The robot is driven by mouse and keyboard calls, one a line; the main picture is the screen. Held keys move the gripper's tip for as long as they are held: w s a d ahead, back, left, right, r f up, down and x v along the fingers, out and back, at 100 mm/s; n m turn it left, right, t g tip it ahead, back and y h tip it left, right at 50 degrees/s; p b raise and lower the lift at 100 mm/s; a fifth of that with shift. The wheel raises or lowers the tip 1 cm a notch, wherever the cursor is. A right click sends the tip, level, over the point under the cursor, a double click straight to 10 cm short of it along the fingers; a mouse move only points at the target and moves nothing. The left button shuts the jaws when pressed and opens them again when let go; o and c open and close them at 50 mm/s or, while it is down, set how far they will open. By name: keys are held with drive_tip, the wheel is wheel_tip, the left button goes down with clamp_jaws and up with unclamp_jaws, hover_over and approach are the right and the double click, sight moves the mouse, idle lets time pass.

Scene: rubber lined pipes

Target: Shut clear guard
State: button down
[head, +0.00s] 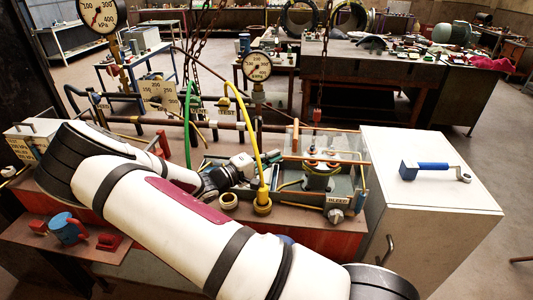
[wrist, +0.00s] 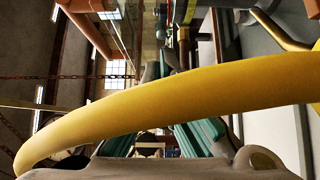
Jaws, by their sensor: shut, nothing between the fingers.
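What looks like the clear guard (head: 335,143) stands raised at the back of a grey open box on the red bench, with a copper-coloured bar along it. Its see-through pane is hard to make out. The box (head: 345,190) holds small fittings and has a BLEED label on its front. My gripper (head: 247,164) is at the box's left end, left of the guard and apart from it. Its teal fingers also show in the wrist view (wrist: 165,140), partly hidden by a yellow hose (wrist: 170,90). The gripper is shut and empty.
The yellow hose (head: 247,122) arches down beside my gripper to a brass fitting (head: 263,205). A green hose (head: 188,125) and a pressure gauge (head: 257,66) stand behind. A white cabinet (head: 430,180) on the right carries a blue-handled tool (head: 433,167).

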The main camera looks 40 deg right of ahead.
drive_tip(key=shift+w+f, duration=0.1)
drive_tip(key=w+a+b, duration=0.2)
drive_tip(key=a+b, duration=0.1)
drive_tip(key=a, duration=1)
drive_tip(key=shift+w, duration=0.4)
drive_tip(key=shift+d, duration=0.1)
drive_tip(key=s+a+r+t+y, duration=0.2)
drive_tip(key=s+a+r+y, duration=0.4)
drive_tip(key=s+r+y, duration=0.3)
drive_tip(key=s+a+r+t+y, duration=0.3)
drive_tip(key=s+a+r+y, duration=0.4)
drive_tip(key=s, duration=0.8)
wheel_tip(320, 180, up, 4)
drive_tip(key=shift+r+t+y, duration=0.15)
drive_tip(key=shift+t+y, duration=0.15)
drive_tip(key=shift+y, duration=0.7)
